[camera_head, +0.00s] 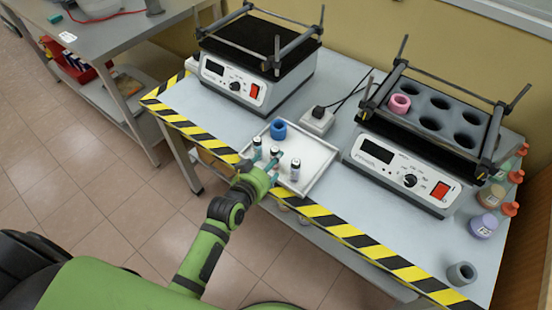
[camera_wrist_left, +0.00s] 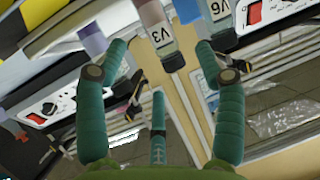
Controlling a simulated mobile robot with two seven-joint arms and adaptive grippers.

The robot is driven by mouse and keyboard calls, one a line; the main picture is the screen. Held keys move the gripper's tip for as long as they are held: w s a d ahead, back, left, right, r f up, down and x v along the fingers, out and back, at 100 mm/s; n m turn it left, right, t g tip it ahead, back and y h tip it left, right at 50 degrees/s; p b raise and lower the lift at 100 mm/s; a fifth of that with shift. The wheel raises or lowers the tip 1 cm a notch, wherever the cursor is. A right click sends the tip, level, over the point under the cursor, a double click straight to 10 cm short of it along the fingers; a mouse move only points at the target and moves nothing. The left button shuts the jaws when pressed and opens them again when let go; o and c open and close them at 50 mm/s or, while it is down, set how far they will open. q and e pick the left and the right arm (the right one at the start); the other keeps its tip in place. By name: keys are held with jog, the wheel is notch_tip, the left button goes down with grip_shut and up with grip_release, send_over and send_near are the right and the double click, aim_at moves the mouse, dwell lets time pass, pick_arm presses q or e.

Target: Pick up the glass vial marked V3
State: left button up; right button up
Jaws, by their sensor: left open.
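The vial marked V3 (camera_wrist_left: 157,32) shows in the left wrist view, its label upside down. It lies between and beyond the fingertips of my left gripper (camera_wrist_left: 162,52), which is open with green-teal fingers spread. Another labelled vial (camera_wrist_left: 217,10) is close to its right. In the head view my left gripper (camera_head: 262,170) is at the front left edge of the white tray (camera_head: 318,158). Small dark-capped vials (camera_head: 295,170) stand in the tray; the labels are too small to read there. The gripper partly hides the nearer ones. My right gripper is out of view.
A blue ring (camera_head: 278,129) sits at the tray's back left. A hotplate shaker (camera_head: 255,75) stands behind, another (camera_head: 410,170) with a pink ring (camera_head: 399,104) to the right. A white adapter (camera_head: 317,121) with cable is between them. Jars (camera_head: 482,225) line the right edge.

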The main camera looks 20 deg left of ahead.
aim_at(277, 169)
pick_arm(q)
jog(key=shift+w+d, duration=0.1)
jog(key=shift+w, duration=0.25)
jog(key=x, duration=0.4)
jog(key=shift+f, duration=0.15)
jog(key=shift+w+f, duration=0.1)
jog(key=shift+w, duration=0.2)
jog(key=c, duration=1.3)
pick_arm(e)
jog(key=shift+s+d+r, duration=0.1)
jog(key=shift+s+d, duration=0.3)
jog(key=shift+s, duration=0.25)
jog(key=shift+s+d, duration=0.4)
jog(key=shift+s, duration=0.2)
